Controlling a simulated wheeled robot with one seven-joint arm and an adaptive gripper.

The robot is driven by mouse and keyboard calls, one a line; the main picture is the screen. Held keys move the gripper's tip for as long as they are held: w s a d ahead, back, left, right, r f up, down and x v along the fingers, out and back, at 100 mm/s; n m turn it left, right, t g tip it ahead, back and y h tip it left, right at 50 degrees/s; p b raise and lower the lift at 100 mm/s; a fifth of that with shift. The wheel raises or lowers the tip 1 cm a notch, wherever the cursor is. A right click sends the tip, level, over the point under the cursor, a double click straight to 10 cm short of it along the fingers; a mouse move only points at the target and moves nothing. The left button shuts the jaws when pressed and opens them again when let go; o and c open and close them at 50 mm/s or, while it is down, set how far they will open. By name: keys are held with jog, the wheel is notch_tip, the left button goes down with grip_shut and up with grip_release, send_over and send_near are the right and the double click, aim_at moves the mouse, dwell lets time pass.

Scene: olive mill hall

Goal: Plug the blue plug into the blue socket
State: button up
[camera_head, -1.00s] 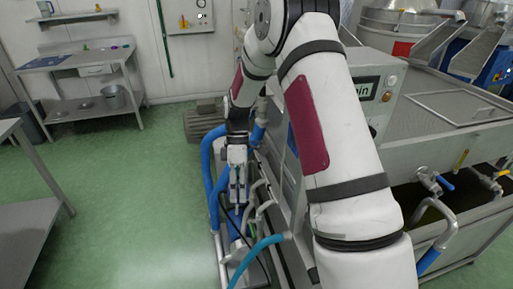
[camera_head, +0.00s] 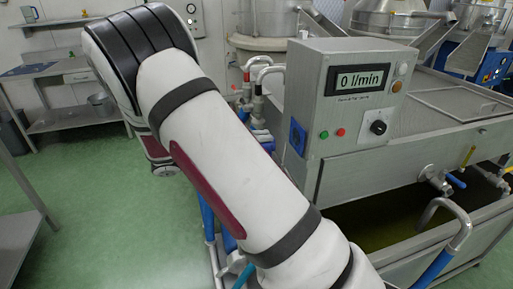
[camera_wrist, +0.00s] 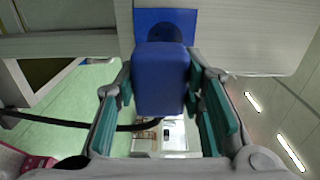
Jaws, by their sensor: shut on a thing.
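The blue plug (camera_wrist: 160,80) is between the teal-padded fingers of my gripper (camera_wrist: 163,98) in the wrist view. My gripper is shut on it, and a black cable runs off to the left. Behind the plug's upper end is the blue socket (camera_wrist: 145,19), a square plate with a darker middle on a grey panel. The plug covers the socket's lower part, and I cannot tell how large the gap is. In the head view the blue socket (camera_head: 298,137) is on the left side of the grey control box. My arm hides the gripper and plug there.
The control box (camera_head: 338,160) carries a display reading 0 l/min, buttons and a black knob (camera_head: 378,127). Pipes and valves (camera_head: 258,95) stand beside it. A steel tank with dark liquid (camera_head: 395,225) is at right. Green floor (camera_head: 150,225) is open at left.

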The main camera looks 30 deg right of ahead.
jog(key=shift+w+r, duration=0.15)
jog(key=shift+r, duration=0.15)
jog(key=shift+d, duration=0.1)
jog(key=shift+x, duration=2.85)
jog(key=shift+p, duration=0.7)
jog(key=shift+d, duration=0.5)
dwell(0.5)
jog(key=o, duration=1.1)
jog(key=shift+o, duration=0.2)
